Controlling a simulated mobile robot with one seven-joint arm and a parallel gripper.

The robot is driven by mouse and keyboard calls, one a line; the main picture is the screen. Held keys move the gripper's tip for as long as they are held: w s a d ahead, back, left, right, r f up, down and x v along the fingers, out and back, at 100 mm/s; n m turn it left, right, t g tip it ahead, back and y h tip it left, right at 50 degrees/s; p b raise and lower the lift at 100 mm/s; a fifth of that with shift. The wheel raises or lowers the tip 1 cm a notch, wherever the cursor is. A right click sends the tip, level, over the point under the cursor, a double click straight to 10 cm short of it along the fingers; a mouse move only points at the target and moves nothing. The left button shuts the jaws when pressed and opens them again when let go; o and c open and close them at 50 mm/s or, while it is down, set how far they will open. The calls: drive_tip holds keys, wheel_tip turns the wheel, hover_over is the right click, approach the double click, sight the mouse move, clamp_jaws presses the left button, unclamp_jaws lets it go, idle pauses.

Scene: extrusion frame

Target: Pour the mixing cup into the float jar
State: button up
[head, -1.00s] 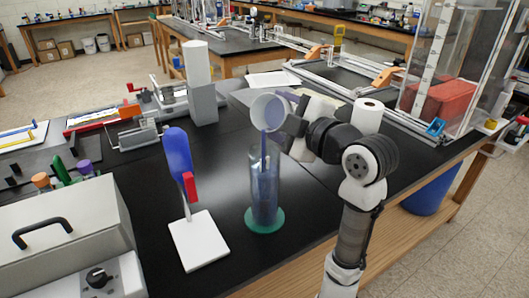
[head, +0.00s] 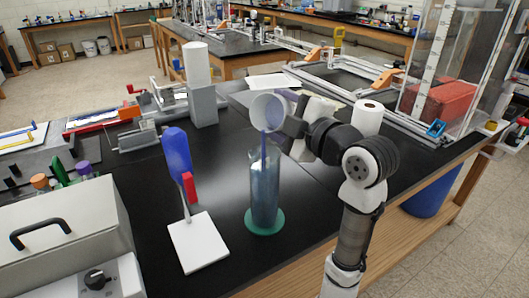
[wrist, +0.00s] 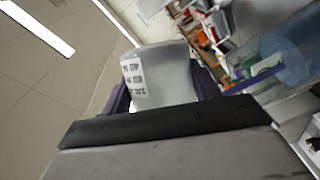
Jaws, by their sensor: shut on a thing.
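The mixing cup (head: 266,113) is pale and translucent, tipped over with its mouth toward the float jar. A blue-purple stream (head: 264,145) runs from its lip down into the jar. The float jar (head: 264,190) is a tall clear cylinder, upright on a round green base, with bluish contents. My gripper (head: 284,114) is shut on the cup, above and to the right of the jar's mouth. In the wrist view the cup (wrist: 165,75), with a printed white label, sits between purple fingers. The stream (wrist: 255,78) and the bluish jar (wrist: 292,52) show at right.
A blue and red device on a white base plate (head: 200,243) stands left of the jar. A grey case (head: 65,235) is at the front left. A white roll (head: 367,117) stands behind my arm. Black bench top is clear in front of the jar.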

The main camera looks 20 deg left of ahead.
drive_tip(key=shift+s+r+n+t+b, duration=0.1)
drive_tip(key=shift+r+n+t+b, duration=0.05)
drive_tip(key=shift+n+t+b, duration=0.2)
idle(0.6)
drive_tip(key=shift+f+n+y+b, duration=0.5)
drive_tip(key=shift+n+b, duration=0.35)
drive_tip(key=shift+b, duration=1.2)
drive_tip(key=shift+s+r+n+y+b, duration=0.25)
drive_tip(key=shift+n+b, duration=0.3)
drive_tip(key=shift+b, duration=0.4)
drive_tip(key=shift+s+r+n+y+b, duration=0.1)
drive_tip(key=shift+r+n+y+b, duration=0.1)
drive_tip(key=shift+n+b, duration=0.55)
drive_tip(key=shift+r, duration=0.1)
